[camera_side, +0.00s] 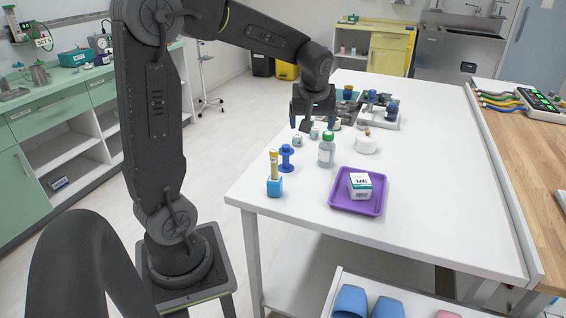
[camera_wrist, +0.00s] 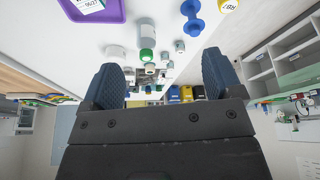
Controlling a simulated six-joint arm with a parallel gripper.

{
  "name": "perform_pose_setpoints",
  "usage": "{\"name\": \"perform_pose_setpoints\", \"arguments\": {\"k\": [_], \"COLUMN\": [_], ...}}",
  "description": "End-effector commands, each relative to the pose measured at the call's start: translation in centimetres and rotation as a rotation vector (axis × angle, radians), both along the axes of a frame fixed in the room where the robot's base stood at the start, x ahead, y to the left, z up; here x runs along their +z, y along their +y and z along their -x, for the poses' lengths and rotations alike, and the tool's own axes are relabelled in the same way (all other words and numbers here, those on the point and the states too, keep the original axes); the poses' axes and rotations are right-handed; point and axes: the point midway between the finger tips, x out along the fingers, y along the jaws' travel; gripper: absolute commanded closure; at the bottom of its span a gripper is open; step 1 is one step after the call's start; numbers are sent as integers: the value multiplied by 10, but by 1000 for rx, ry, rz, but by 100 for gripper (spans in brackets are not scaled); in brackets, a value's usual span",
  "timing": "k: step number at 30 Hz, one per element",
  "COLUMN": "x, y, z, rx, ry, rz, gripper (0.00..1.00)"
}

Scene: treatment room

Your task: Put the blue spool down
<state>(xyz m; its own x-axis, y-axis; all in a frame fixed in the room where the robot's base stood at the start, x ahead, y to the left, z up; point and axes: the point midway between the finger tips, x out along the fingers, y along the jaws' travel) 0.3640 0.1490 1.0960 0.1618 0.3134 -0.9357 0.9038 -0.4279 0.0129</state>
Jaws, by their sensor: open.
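The blue spool (camera_side: 286,157) stands upright on the white table near its left edge, between a yellow-topped tube and a green-capped bottle. It also shows at the top of the wrist view (camera_wrist: 192,17). My gripper (camera_side: 306,124) is above the table, behind and to the right of the spool in the side view. Its two fingers are spread wide in the wrist view (camera_wrist: 160,77), with nothing held between them. The spool is apart from the fingers.
A purple tray (camera_side: 336,202) holds a white box. The green-capped bottle (camera_side: 326,149), a white jar (camera_side: 366,144) and the tube in a blue block (camera_side: 274,187) stand nearby. Small vials and a grey rack (camera_side: 385,121) are farther back. The table's right side is clear.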

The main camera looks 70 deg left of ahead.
Motion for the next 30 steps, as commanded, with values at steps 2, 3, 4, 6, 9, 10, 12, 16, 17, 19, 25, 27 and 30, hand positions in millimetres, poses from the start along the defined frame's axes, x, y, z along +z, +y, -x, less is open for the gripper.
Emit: {"name": "perform_pose_setpoints", "arguments": {"k": [2,3,4,6,9,10,12,16,17,19,25,27,30], "x": [19,25,29,35,37,37,35,29,28,27,26,26,26], "y": [-46,-66,-80,-111,-148,-156,-173,-191,-194,-197,-198,-198,-198], "z": [21,33,42,65,98,108,127,151,154,159,161,161,161], "rx": [-187,-280,-350,-512,-730,-787,-908,-1060,-1082,-1115,-1130,-1129,-1128], "ry": [-18,-22,-27,-40,-61,-68,-82,-102,-104,-110,-109,-109,-110], "rz": [-3,-4,-8,-16,-33,-39,-53,-74,-78,-83,-85,-85,-85], "gripper": [15,15,15,15,15,15,15,15,15,15,15,15,15]}}
